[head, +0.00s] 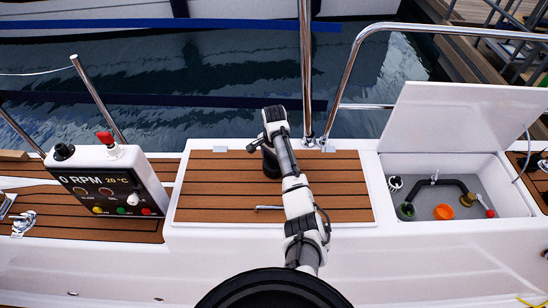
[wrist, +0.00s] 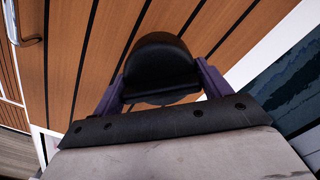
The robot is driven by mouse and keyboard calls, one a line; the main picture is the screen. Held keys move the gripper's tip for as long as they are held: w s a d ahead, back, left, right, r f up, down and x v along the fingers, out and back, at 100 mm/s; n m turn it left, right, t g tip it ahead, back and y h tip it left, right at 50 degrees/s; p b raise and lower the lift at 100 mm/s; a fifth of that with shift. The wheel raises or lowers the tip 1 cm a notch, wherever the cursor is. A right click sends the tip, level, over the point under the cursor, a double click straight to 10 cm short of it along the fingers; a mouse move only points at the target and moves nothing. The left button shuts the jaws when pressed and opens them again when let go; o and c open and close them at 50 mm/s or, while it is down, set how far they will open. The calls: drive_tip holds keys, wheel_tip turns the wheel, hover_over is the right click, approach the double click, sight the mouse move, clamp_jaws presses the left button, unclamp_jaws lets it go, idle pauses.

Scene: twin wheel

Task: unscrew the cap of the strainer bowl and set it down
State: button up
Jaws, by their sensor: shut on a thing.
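A black round cap (wrist: 158,55) is between the two purple fingers of my gripper (wrist: 160,88) in the wrist view. My gripper is shut on it, above or on the teak-slatted seat; I cannot tell whether the cap touches the wood. In the head view my gripper (head: 270,165) is at the back middle of the seat, and the dark cap is partly hidden by my arm. A dark round bowl with a greenish inside (head: 406,211), seemingly the strainer bowl, stands in the open locker at the right, well apart from my gripper.
The teak seat (head: 225,190) is largely bare, with a metal handle (head: 270,208). The locker (head: 490,200) holds an orange round thing (head: 444,212), a black hose and a brass fitting. Its white lid (head: 450,115) stands raised. A control console (head: 110,185) and steel rails are nearby.

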drive_tip(key=shift+f, duration=0.35)
drive_tip(key=shift+f, duration=0.3)
drive_tip(key=o, duration=1.2)
wheel_tip(320, 180, up, 13)
drive_tip(key=shift+f+b, duration=0.2)
drive_tip(key=shift+b, duration=0.1)
drive_tip(key=shift+r+p, duration=0.6)
drive_tip(key=shift+r, duration=0.1)
